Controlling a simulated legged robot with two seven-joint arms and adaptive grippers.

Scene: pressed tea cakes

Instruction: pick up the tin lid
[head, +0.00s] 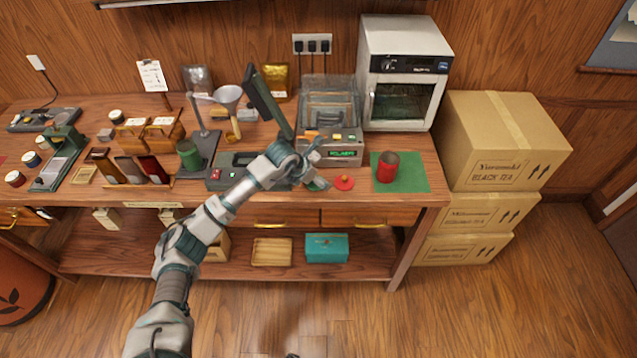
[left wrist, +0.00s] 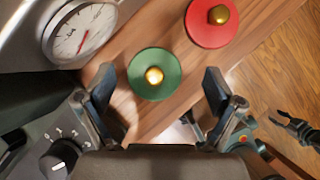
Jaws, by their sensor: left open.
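A green round lid with a gold knob (left wrist: 154,88) lies on the wooden counter in the left wrist view. My left gripper (left wrist: 182,82) is open, with its two fingers on either side of the green lid, the lid nearer the left finger. In the head view the same gripper (head: 318,172) is over the counter's front edge and hides the green lid. A red lid with a gold knob (head: 344,183) lies just right of it; it also shows in the left wrist view (left wrist: 208,32). My right gripper (left wrist: 282,120) shows small in the left wrist view; its jaw gap is unclear.
A red tin (head: 387,170) stands on a green mat (head: 414,178) to the right. A grey machine with a green display (head: 338,152) stands close behind the gripper. A dial gauge (left wrist: 82,32) and numbered knob (left wrist: 55,165) are left in the wrist view. Cardboard boxes (head: 505,140) stand right.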

